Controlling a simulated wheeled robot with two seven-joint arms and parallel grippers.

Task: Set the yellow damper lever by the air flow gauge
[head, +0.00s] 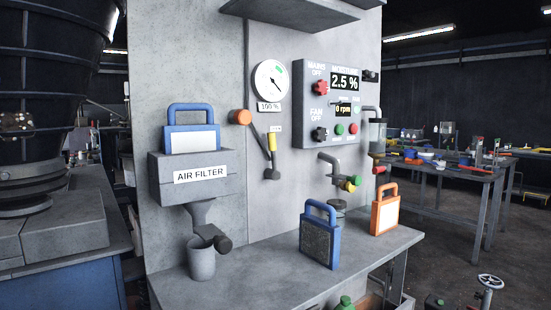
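The yellow damper lever (272,142) is in the head view on the grey wall panel, below the round air flow gauge (270,80). Its yellow part stands nearly upright above a dark pivot block (271,174). A dark rod with an orange round knob (243,117) slants up to the left beside it. The gauge has a white face, a dark needle and a green mark near its upper right. A plate under it reads 100 %. Neither of my grippers is in view.
A control box (329,103) with displays reading 2.5 % and 0 rpm is right of the gauge. An air filter box (195,178) is at left. A blue-framed filter (319,235) and an orange-framed one (385,209) stand on the bench (268,270). A grey cup (201,260) stands at left.

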